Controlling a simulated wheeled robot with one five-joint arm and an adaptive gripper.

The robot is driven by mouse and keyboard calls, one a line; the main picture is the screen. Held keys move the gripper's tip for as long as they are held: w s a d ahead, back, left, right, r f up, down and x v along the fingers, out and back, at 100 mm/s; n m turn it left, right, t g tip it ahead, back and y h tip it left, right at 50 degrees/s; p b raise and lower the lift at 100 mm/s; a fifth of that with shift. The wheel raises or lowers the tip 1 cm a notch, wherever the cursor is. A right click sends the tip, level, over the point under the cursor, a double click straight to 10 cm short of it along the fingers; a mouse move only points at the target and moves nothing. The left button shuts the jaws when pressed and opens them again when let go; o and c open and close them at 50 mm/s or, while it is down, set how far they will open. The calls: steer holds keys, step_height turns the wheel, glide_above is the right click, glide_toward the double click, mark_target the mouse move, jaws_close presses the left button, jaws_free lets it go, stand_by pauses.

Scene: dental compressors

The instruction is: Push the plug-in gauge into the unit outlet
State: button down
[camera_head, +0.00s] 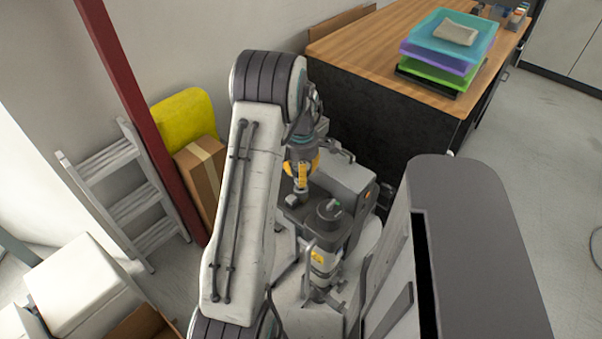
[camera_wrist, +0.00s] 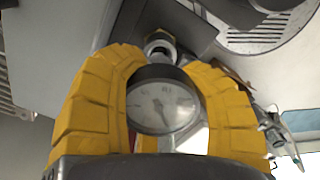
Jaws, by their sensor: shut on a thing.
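My gripper (camera_wrist: 162,68) is shut on the plug-in gauge (camera_wrist: 160,106), a round dial with a dark rim, a pale face and a needle. Its yellow ridged fingers hug the gauge from both sides. Just beyond the gauge's top, a round metal fitting with a brass-coloured part (camera_wrist: 160,38), apparently the unit outlet, lines up with it. I cannot tell whether the gauge is seated in it or only close. In the head view my yellow gripper (camera_head: 302,168) is beside the grey compressor unit (camera_head: 345,182), and the gauge is hidden there.
A dark-sided wooden-topped desk (camera_head: 400,45) with stacked trays (camera_head: 447,50) stands behind the unit. To the left are a red post (camera_head: 130,95), a ladder (camera_head: 130,195), a cardboard box (camera_head: 203,175) and a yellow object (camera_head: 184,115). Open floor (camera_head: 540,170) lies at the right.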

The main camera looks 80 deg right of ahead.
steer(key=shift+f+b, duration=0.95)
steer(key=shift+f, duration=0.4)
steer(key=shift+c, duration=2.4)
jaws_free()
steer(key=shift+r, duration=0.1)
step_height(320, 180, up, 12)
steer(key=shift+f, duration=0.1)
